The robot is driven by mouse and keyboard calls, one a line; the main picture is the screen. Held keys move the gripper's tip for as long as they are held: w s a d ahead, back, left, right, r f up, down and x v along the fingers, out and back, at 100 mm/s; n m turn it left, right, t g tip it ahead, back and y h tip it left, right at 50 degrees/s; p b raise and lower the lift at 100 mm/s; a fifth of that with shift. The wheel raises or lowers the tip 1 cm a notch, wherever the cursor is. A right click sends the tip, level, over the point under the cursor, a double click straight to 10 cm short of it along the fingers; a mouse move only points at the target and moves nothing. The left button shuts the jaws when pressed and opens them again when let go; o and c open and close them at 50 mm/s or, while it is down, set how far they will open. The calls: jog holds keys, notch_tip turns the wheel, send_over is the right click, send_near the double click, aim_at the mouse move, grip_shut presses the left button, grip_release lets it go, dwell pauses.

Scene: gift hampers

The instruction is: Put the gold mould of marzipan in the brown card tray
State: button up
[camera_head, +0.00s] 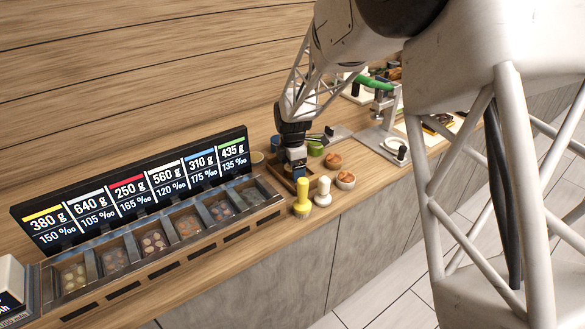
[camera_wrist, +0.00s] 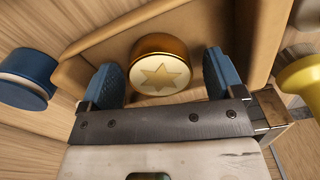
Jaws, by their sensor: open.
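The gold mould (camera_wrist: 160,50) is a round metallic cup holding pale marzipan (camera_wrist: 160,74) with a star on top. In the wrist view it appears to sit upright inside the brown card tray (camera_wrist: 245,42), whose tan walls rise around it. My gripper (camera_wrist: 161,78) is open, with one blue finger pad on each side of the mould and a visible gap to both. In the head view my gripper (camera_head: 298,172) is low at the counter, just beyond the stamps. It hides most of the tray there, and I cannot make out the mould.
A blue round mould (camera_wrist: 25,78) stands left of the tray in the wrist view. A yellow stamp (camera_head: 302,195) and a white stamp (camera_head: 322,191) stand near the counter's front edge. The price display (camera_head: 135,190) and compartment rack (camera_head: 165,240) fill the left.

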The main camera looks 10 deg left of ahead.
notch_tip(320, 180, up, 12)
dwell(0.6)
jog(key=shift+f, duration=0.1)
dwell(0.4)
jog(key=shift+d, duration=0.1)
jog(key=s+d+r+m+t, duration=0.1)
jog(key=s+d+r+m, duration=0.45)
jog(key=s+d, duration=0.35)
jog(key=s+d+r+m, duration=0.55)
jog(key=s+d, duration=0.25)
jog(key=d, duration=0.2)
jog(key=s+d+f+m, duration=0.1)
jog(key=s+d+m, duration=0.5)
jog(key=s, duration=0.6)
jog(key=s+d+f+m+t, duration=0.1)
jog(key=s+d+m, duration=0.5)
jog(key=s, duration=0.6)
jog(key=shift+s+d+f+m+t, duration=0.3)
jog(key=shift+f+m, duration=0.25)
jog(key=shift+m, duration=0.25)
